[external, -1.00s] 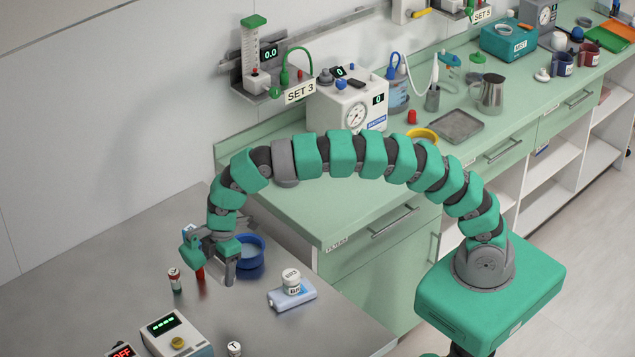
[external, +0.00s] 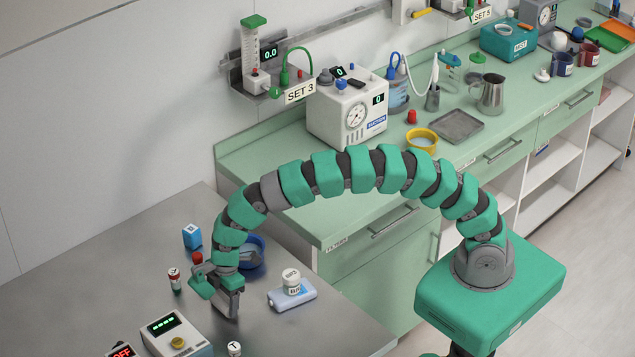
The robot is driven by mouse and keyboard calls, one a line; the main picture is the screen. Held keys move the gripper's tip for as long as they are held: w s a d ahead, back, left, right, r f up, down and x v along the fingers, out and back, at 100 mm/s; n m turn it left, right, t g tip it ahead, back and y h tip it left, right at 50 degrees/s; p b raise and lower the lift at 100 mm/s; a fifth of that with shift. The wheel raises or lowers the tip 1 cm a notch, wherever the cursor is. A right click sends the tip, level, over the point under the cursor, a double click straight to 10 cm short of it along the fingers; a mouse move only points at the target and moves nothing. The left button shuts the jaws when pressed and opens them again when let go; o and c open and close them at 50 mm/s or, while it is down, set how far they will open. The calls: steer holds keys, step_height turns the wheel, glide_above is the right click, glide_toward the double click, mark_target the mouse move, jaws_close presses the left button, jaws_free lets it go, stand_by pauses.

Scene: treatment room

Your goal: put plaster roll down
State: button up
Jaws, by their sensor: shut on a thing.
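My gripper (external: 226,305) points down low over the steel table (external: 330,335), in front of the blue bowl (external: 259,262). Its jaws are shut on the plaster roll, which the fingers and the wrist hide almost wholly. I cannot tell whether the roll touches the table.
A red-capped vial (external: 197,258) stands close behind my gripper, and a small red-and-white bottle (external: 175,280) to its left. A blue box (external: 192,237) is further back. A white jar (external: 291,280) on a pale blue pack (external: 293,296) is right. A device (external: 177,335) stands front left.

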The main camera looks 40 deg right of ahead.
steer(key=o, duration=1)
steer(key=shift+o, duration=0.2)
steer(key=shift+r, duration=0.1)
step_height(320, 180, up, 12)
steer(key=d, duration=0.1)
steer(key=shift+d, duration=0.35)
